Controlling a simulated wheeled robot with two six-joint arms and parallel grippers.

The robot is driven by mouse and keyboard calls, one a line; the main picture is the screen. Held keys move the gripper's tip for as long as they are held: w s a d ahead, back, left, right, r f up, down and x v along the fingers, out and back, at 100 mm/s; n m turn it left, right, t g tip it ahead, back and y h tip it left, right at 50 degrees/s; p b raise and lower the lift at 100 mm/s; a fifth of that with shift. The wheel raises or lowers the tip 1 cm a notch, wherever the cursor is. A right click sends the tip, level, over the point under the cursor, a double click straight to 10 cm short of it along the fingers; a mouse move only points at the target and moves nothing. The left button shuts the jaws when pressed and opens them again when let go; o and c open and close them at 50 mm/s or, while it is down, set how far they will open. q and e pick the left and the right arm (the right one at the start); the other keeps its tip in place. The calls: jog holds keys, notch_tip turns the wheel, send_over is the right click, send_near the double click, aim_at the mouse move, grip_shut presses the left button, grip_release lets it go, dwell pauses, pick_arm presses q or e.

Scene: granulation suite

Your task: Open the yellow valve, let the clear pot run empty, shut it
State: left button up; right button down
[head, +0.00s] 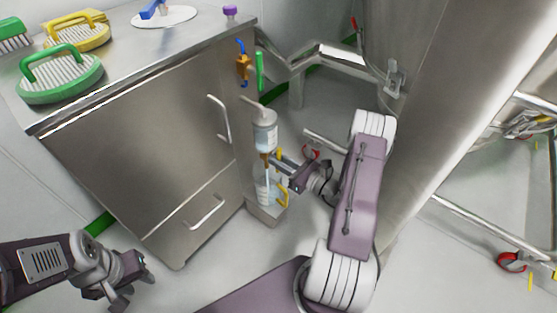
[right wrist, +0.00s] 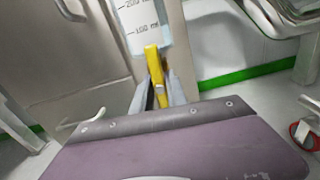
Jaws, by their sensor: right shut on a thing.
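The clear pot (head: 265,135) is mounted upright on the side of the steel cabinet; its printed scale shows in the right wrist view (right wrist: 140,22). The yellow valve (right wrist: 154,66) is just below it, with its handle between my right gripper's fingers. In the head view, my right gripper (head: 276,161) reaches in from the right and is shut on that handle. A brownish outlet and a pale line show beneath the pot. A clear jug (head: 264,190) with a yellow handle stands below. I cannot tell the pot's liquid level. My left gripper (head: 137,282) is open and empty at lower left.
The steel cabinet (head: 135,115) fills the left, with green and yellow brushes (head: 60,80) on top. An orange fitting and a green handle (head: 259,70) are above the pot. A large steel column (head: 430,90) rises right of my right arm. The floor between is clear.

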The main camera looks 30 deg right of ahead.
jog(key=c, duration=1.3)
grip_release()
jog(key=shift+s+d, duration=0.1)
jog(key=shift+s, duration=0.1)
jog(key=p+v, duration=0.4)
jog(key=v, duration=0.4)
jog(key=shift+s+p, duration=0.3)
jog(key=shift+p, duration=0.05)
